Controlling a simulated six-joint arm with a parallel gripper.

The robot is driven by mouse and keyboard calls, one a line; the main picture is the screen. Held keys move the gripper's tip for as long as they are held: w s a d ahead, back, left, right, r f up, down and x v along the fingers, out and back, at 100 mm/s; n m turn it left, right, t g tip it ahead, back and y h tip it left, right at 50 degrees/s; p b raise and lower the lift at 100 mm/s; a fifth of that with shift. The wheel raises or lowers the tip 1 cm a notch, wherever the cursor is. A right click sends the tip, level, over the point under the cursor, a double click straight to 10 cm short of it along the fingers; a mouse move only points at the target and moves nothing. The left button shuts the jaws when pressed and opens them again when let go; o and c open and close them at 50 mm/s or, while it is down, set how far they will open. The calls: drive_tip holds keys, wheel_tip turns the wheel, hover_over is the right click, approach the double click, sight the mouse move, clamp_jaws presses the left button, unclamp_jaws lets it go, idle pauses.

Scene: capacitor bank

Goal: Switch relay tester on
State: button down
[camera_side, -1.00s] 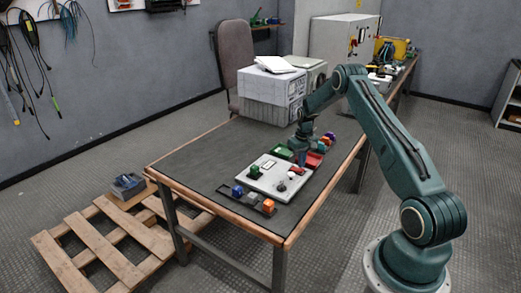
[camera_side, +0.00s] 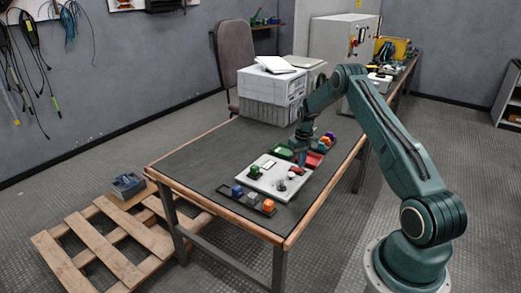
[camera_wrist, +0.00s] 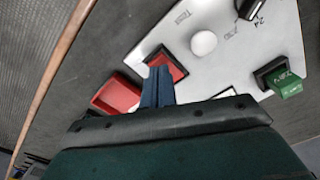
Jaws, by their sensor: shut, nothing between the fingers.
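The relay tester is a white panel (camera_side: 268,185) on the dark table mat; it fills much of the wrist view (camera_wrist: 215,60). A red switch (camera_wrist: 168,62) in a dark frame sits near the panel's edge. A white round knob (camera_wrist: 203,43) and a black knob (camera_wrist: 250,9) marked "24" are beyond it. A green block (camera_wrist: 289,84) sits in a black socket on the panel; it also shows in the side view (camera_side: 254,171). My gripper (camera_wrist: 158,84) is shut and empty, its fingertips right at the red switch and partly hiding it. I cannot tell whether they touch.
A red bin (camera_side: 313,161) and a green bin (camera_side: 283,152) stand behind the panel, the red one close to my fingers. A black rack with blue, grey and orange blocks (camera_side: 268,206) lies in front. Grey crates (camera_side: 268,95) stand farther back. The table's left part is clear.

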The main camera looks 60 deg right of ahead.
sight(300, 170)
drive_tip(key=shift+f, duration=1.1)
idle(1.5)
drive_tip(key=shift+r, duration=3.55)
drive_tip(key=s+a+r+n+t+h, duration=0.1)
drive_tip(key=s+a+r+n+t, duration=0.15)
drive_tip(key=a+r, duration=2.15)
drive_tip(key=s+a+r+n+t, duration=0.2)
drive_tip(key=s+a+r, duration=0.5)
drive_tip(key=s+a, duration=0.25)
drive_tip(key=s+a+f, duration=0.1)
drive_tip(key=s+a, duration=0.1)
drive_tip(key=s, duration=0.4)
drive_tip(key=s+a+n+t+y, duration=0.1)
drive_tip(key=s+a, duration=0.2)
drive_tip(key=s, duration=0.4)
drive_tip(key=shift+s+a+f, duration=0.2)
drive_tip(key=shift+a+f, duration=0.15)
